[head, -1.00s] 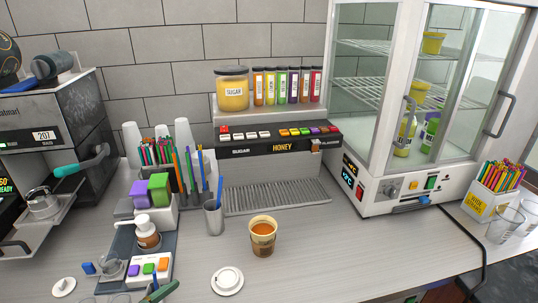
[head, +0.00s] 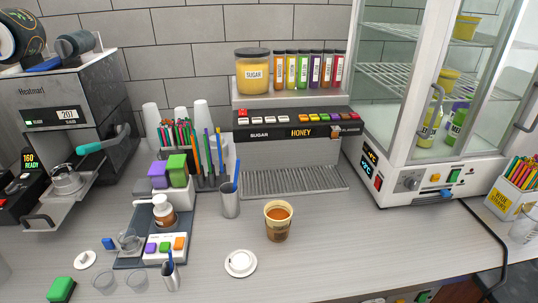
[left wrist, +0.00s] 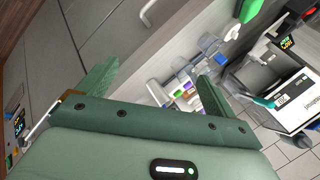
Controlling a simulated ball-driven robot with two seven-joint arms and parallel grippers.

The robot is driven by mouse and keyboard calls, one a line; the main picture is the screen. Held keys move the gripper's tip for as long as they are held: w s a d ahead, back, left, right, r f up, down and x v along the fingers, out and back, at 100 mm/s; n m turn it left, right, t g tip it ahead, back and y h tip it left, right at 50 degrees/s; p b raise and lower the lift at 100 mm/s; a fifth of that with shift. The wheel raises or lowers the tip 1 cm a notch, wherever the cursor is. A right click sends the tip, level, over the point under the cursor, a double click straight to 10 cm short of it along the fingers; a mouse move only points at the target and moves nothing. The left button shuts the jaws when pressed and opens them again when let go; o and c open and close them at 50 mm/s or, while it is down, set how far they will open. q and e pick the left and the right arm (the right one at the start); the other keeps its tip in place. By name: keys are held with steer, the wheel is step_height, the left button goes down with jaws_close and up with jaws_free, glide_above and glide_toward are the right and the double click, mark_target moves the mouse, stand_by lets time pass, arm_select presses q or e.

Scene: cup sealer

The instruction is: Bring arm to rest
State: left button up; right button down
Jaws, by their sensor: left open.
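My left gripper (left wrist: 158,72) shows in the left wrist view, its two green fingers apart with nothing between them. Its camera looks at a tilt past a grey cabinet front towards the counter. Neither gripper shows in the head view. A paper cup of amber drink (head: 278,222) stands upright on the counter (head: 330,240), and no gripper touches it. A white lid (head: 240,263) lies on the counter to its front left.
A honey and sugar dispenser (head: 290,132) stands at the back. A glass-door cabinet (head: 415,150) is at right, a coffee machine (head: 75,120) at left. The front-right counter is clear.

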arm_select(q)
steer(key=s+d+f+g+h+b, duration=0.2)
steer(key=f, duration=1.3)
steer(key=s+d+f+g+h+b, duration=0.1)
steer(key=s+d+f+b, duration=0.1)
steer(key=f, duration=1.2)
steer(key=s+f+n+g+h+b, duration=0.1)
steer(key=s+f+n+g+b, duration=0.2)
steer(key=s+f, duration=1.6)
steer(key=shift+s+f+h, duration=0.15)
steer(key=shift+s+h, duration=0.15)
steer(key=shift+s, duration=0.3)
